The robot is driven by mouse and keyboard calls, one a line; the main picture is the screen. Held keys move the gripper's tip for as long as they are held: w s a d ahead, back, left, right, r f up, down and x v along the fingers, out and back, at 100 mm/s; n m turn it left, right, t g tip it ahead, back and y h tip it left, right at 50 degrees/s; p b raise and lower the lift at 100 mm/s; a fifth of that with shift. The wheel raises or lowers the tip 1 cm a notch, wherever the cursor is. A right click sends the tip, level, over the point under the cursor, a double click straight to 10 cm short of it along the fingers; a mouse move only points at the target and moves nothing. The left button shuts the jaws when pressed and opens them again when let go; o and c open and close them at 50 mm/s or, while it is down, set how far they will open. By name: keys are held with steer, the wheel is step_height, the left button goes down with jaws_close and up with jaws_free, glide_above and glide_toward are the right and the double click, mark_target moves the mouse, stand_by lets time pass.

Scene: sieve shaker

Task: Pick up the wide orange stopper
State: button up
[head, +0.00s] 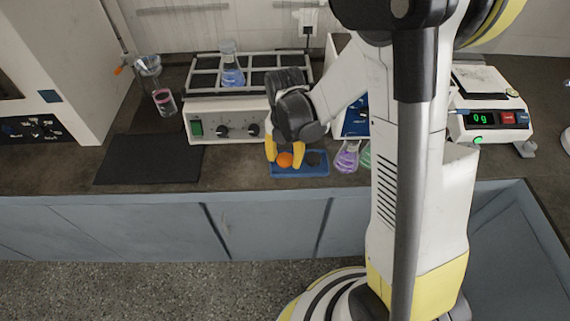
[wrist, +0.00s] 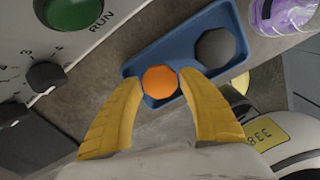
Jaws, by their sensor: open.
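The wide orange stopper (wrist: 160,82) sits in a blue tray (wrist: 150,55), next to a dark grey stopper (wrist: 215,48). In the head view the orange stopper (head: 285,160) shows at the left end of the blue tray (head: 312,173). My gripper (wrist: 158,80) is open, with its yellow fingertips on either side of the orange stopper. The fingertips look very close to its sides; I cannot tell whether they touch it. In the head view my gripper (head: 285,155) reaches down over the tray from above.
A sieve shaker (head: 222,125) with a rack and a flask of blue liquid (head: 231,70) stands behind the tray. A flask of purple liquid (head: 347,158) is right of the tray. A black mat (head: 150,160) lies to the left. A balance (head: 490,112) stands at right.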

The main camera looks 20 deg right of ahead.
steer(key=shift+f, duration=0.25)
steer(key=c, duration=0.6)
steer(key=shift+r, duration=0.1)
